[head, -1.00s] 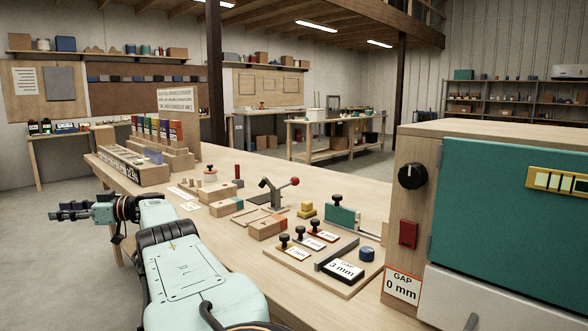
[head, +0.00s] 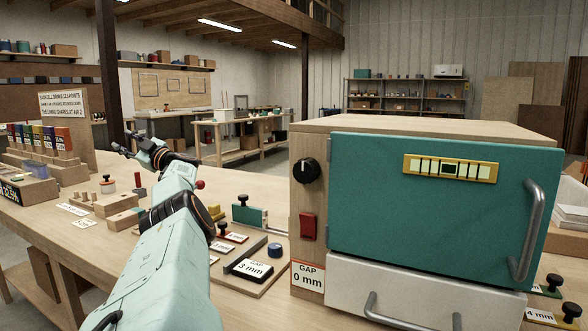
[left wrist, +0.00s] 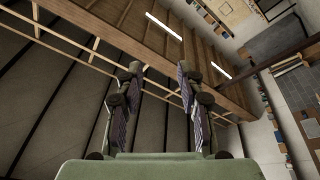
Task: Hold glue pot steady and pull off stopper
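A small round pot (head: 107,186) with an orange-red band and a dark knob on top stands on the wooden bench at the left in the head view. It may be the glue pot with its stopper; it is too small to be sure. My left gripper (head: 122,137) is raised in the air, above and beyond that pot in the picture, touching nothing. In the left wrist view my left gripper (left wrist: 159,70) has its two fingers well apart, with only roof and wall behind them. My right gripper is not in view.
A teal-doored cabinet (head: 390,210) with a black dial and metal handle fills the right. My left arm hides part of the bench.

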